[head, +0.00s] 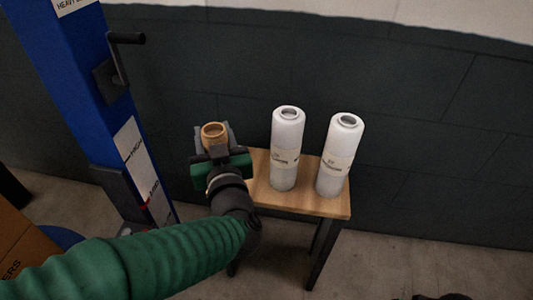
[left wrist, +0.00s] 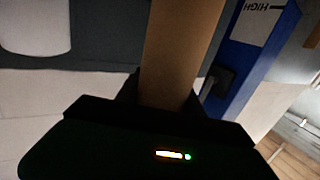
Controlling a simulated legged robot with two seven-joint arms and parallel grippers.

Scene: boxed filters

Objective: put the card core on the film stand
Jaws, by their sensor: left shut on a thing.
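The card core (head: 214,132) is a tan hollow tube with its open round end facing up. My left gripper (head: 212,146) is shut on it and holds it at the left end of a small wooden table. In the left wrist view the core (left wrist: 180,50) runs up from the jaws as a brown band. A blue post (head: 85,90) with a black crank handle stands to the left of the gripper, apart from the core. I cannot tell whether this post is part of the film stand.
Two white cylinders, a left one (head: 287,150) and a right one (head: 339,155), stand upright on the wooden table (head: 300,203), right of my gripper. A dark wall (head: 420,100) is close behind. A brown box (head: 22,245) is at the lower left.

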